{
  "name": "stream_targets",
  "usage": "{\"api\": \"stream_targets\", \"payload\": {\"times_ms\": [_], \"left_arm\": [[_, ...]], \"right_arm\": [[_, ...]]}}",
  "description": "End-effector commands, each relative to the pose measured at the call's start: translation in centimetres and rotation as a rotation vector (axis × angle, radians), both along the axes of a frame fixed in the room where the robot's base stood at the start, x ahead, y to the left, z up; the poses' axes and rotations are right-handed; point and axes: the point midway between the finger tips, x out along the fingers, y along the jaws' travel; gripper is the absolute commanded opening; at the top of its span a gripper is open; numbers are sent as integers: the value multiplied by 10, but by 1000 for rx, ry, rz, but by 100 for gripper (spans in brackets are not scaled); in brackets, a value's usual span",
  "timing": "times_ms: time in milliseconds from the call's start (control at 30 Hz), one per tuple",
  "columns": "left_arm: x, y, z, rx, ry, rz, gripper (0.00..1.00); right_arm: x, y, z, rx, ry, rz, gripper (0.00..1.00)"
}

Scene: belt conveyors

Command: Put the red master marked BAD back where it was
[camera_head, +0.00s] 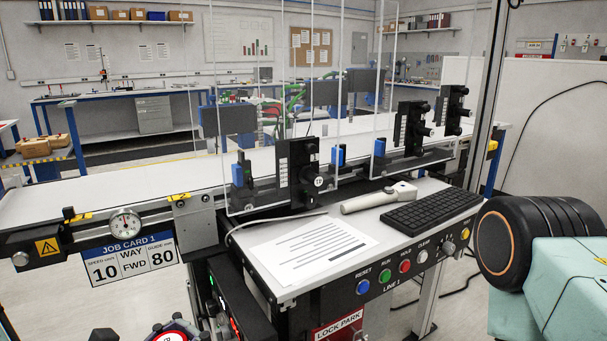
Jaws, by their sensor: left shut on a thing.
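At the bottom edge, my left gripper (160,331) is only partly in view. It is shut on a red round thing (172,337) with a pale, marked top, cut off by the picture edge. This looks like the red master, but I cannot read BAD on it. It is near the left side of the black control cabinet, low in the picture. The place where the master was cannot be made out. My right gripper is not in view.
A white belt conveyor (110,192) crosses the view, with clear guards and black sensor blocks (298,172). The control desk holds a paper sheet (313,250), a handheld scanner (378,199) and a keyboard (432,208). A LOCK PARK sign (339,326) is on its front.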

Motion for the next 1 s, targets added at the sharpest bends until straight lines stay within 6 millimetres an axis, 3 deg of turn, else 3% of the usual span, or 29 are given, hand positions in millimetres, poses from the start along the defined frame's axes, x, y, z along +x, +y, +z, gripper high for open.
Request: {"api": "stream_targets", "payload": {"times_ms": [100,300,1000], "left_arm": [[-13,7,-23,2,4,25,0],[-23,14,-43,4,-1,48,0],[-24,14,-46,4,-3,49,0]], "right_arm": [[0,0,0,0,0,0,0],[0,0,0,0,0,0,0],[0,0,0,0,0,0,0]]}}
